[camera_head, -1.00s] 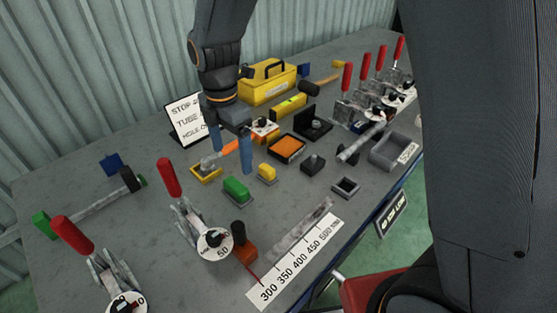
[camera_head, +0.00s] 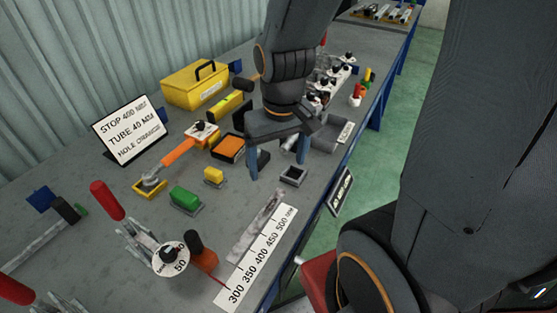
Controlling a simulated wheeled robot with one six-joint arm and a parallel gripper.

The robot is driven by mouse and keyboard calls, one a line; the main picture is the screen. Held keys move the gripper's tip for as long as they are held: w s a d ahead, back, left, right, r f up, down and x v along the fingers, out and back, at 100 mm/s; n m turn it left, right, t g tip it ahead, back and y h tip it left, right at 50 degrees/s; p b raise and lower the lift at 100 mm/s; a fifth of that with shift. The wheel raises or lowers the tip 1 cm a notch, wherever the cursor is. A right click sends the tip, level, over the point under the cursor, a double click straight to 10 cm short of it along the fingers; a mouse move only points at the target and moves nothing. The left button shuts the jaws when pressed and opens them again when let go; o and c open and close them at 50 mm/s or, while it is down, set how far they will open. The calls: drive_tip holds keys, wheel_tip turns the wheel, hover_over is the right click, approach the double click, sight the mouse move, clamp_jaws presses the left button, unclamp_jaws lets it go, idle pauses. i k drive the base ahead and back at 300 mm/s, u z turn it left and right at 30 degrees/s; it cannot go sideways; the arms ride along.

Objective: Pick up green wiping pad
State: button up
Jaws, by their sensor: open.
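The green wiping pad (camera_head: 184,197) is a small green block on a dark base. It lies on the grey workbench (camera_head: 110,255), left of the picture's middle. My gripper (camera_head: 277,162) is to the right of the pad, with its two blue fingers spread apart and nothing visible between them. The fingers are over the bench near a small dark square holder (camera_head: 293,175). My gripper and arm hide part of the things behind them.
A small yellow block (camera_head: 214,175) stands just right of the pad. An orange-handled tool (camera_head: 180,152) lies behind it. A red-handled toggle clamp (camera_head: 107,200) is at front left, and a ruler strip (camera_head: 262,253) is in front. A sign (camera_head: 128,130) stands behind left.

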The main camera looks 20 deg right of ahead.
sight(186, 202)
drive_tip(key=k, duration=0.5)
drive_tip(key=z, duration=1.6)
drive_tip(key=i, duration=0.65)
drive_tip(key=u, duration=2.3)
